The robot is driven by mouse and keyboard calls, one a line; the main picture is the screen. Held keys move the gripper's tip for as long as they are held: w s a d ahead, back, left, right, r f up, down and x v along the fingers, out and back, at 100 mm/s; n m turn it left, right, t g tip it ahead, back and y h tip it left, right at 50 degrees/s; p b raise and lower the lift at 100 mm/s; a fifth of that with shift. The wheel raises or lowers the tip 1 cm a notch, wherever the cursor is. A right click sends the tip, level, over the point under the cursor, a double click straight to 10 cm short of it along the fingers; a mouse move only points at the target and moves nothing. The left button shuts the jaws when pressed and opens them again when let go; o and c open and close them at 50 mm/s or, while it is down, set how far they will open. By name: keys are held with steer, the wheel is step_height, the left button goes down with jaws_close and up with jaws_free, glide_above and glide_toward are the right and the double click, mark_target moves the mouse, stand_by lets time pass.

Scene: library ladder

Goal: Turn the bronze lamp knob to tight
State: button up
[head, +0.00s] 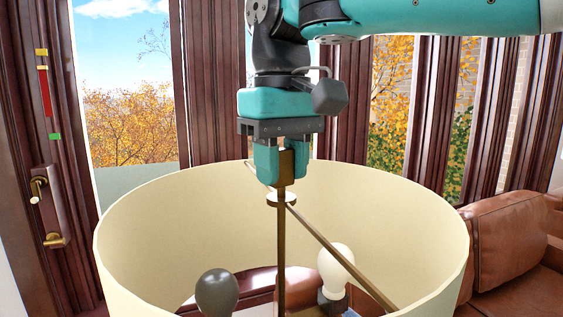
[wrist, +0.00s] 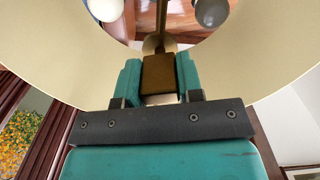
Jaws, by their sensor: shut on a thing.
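The bronze lamp knob (head: 285,168) is a small brown block at the top of the lamp's central rod. My gripper (head: 280,165) reaches down from above and is shut on the knob, with one teal finger on either side. In the wrist view the knob (wrist: 158,73) sits between the two fingers of my gripper (wrist: 158,78). The cream lampshade (head: 150,240) surrounds the rod below. The knob's lower end meets a pale disc (head: 281,198) on the rod. Whether the knob is tight cannot be told from the picture.
Inside the shade are a dark bulb (head: 217,291) and a white lit-looking bulb (head: 336,265). A thin brass bar (head: 340,256) runs across to the shade's rim. A brown leather sofa (head: 510,240) stands at right, and a door with a brass handle (head: 40,187) at left.

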mark_target(281, 149)
steer(key=shift+m, duration=1.6)
steer(key=o, duration=0.9)
steer(key=shift+o, duration=0.2)
step_height(281, 149, up, 17)
steer(key=p, duration=0.6)
steer(key=shift+r, duration=0.2)
steer(key=shift+r+p, duration=0.1)
steer(key=shift+p, duration=0.2)
